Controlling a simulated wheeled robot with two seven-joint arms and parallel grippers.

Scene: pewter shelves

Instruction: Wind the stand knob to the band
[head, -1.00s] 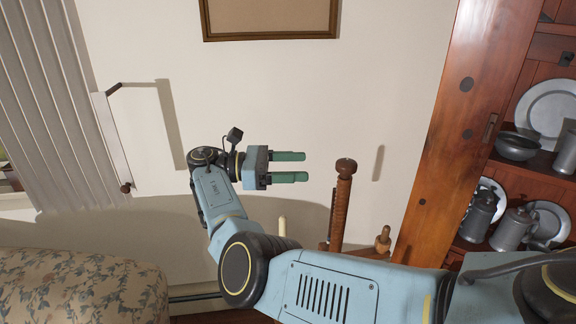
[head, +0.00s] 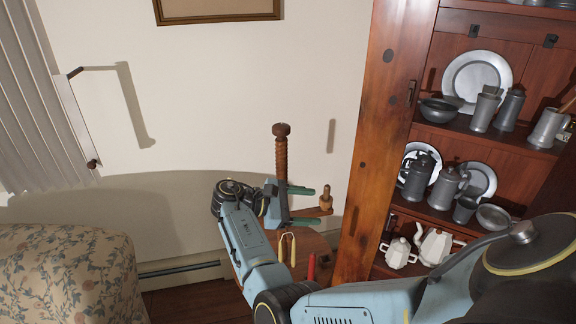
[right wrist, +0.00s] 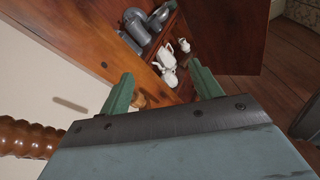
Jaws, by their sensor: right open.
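The wooden stand has an upright threaded post (head: 281,160) with a dark round knob (head: 281,129) on top. A smaller turned wooden knob (head: 326,197) stands at the right end of its crosspiece. My right gripper (head: 314,206) is open, its green fingers beside the post and pointing right, near the smaller knob. In the right wrist view that knob (right wrist: 138,99) shows between the fingers, nearer the left one; contact cannot be told. The threaded post (right wrist: 28,137) is outside the fingers at left. I cannot make out a band. My left gripper is not in view.
A wooden cupboard (head: 381,120) with pewter and white pots stands at right. A floral sofa (head: 70,270) is at lower left.

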